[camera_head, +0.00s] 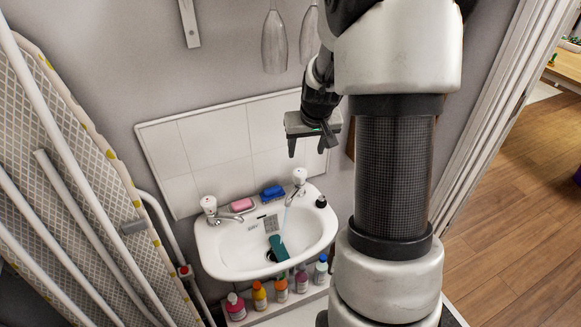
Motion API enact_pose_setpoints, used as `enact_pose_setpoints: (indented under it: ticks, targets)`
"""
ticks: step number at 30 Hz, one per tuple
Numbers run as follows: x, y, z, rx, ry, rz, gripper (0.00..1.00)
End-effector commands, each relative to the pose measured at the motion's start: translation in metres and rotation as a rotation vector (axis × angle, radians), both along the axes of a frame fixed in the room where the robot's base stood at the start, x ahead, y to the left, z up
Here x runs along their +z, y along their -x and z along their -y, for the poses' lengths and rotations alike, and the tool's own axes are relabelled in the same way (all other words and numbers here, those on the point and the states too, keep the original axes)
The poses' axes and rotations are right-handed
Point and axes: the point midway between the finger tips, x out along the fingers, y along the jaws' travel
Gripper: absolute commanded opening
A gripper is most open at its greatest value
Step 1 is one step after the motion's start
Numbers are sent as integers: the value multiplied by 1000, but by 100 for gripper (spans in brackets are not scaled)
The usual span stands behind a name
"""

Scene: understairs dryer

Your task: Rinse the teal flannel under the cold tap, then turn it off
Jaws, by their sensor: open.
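The teal flannel (279,248) lies in the white basin (216,262), over its middle near the dark drain. Two chrome taps with white heads stand on the basin's back edge, a left tap (212,208) and a right tap (298,180). A thin pale stream, seemingly running water, falls from the right tap's spout towards the flannel. I cannot make out which tap is marked cold. My gripper (307,149) is open and empty, pointing down above the right tap and apart from it, in front of the wall tiles.
A pink soap (242,204), a blue block (272,192) and a small dark bottle (321,201) sit on the basin's rim. A patterned ironing board (75,130) leans at left. Wooden floor (510,230) is open at right.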

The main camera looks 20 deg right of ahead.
Motion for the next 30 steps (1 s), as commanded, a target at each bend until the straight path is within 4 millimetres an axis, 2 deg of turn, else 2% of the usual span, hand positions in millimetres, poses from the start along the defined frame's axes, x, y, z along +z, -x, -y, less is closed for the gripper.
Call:
enact_pose_setpoints:
  ticks: [21, 26, 30]
  targets:
    - [-131, -51, 10, -1, -2, -4, 55]
    - [-148, -59, 11, 0, -1, -2, 55]
    - [-154, -62, 12, 0, -1, -1, 55]
